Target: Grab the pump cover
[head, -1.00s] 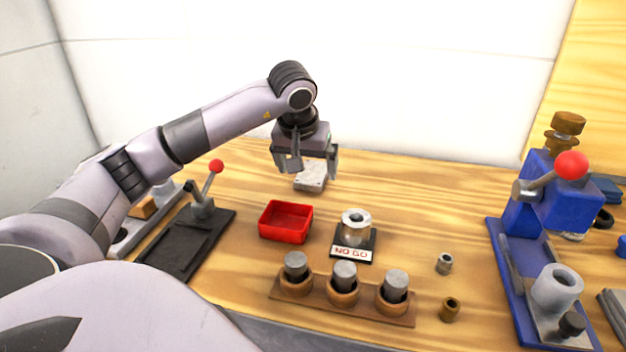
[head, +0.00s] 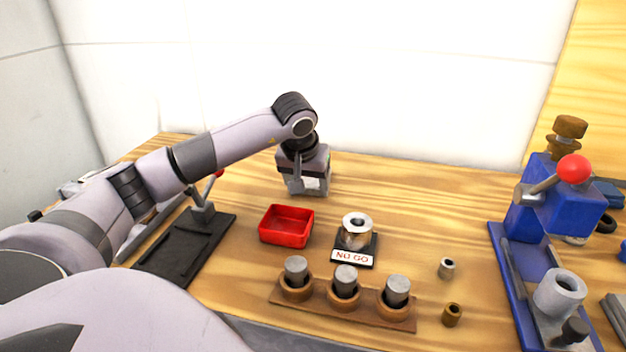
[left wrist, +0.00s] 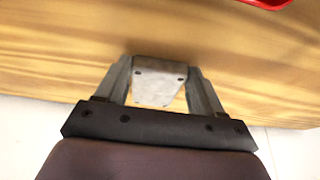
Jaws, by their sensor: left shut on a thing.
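The pump cover is a pale grey metal block with small holes in its face. It sits between the two fingers of my left gripper (head: 309,188), at the back of the wooden bench. In the left wrist view the cover (left wrist: 158,84) fills the space between the fingers of my left gripper (left wrist: 160,80). The gripper is shut on it. In the head view the cover (head: 311,184) is mostly hidden by the fingers. I cannot tell whether it still touches the bench. My right gripper is not in view.
A red tray (head: 286,240) is in front of the gripper. A NO GO stand (head: 353,257) holds a metal ring (head: 357,222). A wooden rack (head: 340,306) holds several grey cylinders. A blue press (head: 535,215) stands at right, a black lever plate (head: 180,255) at left.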

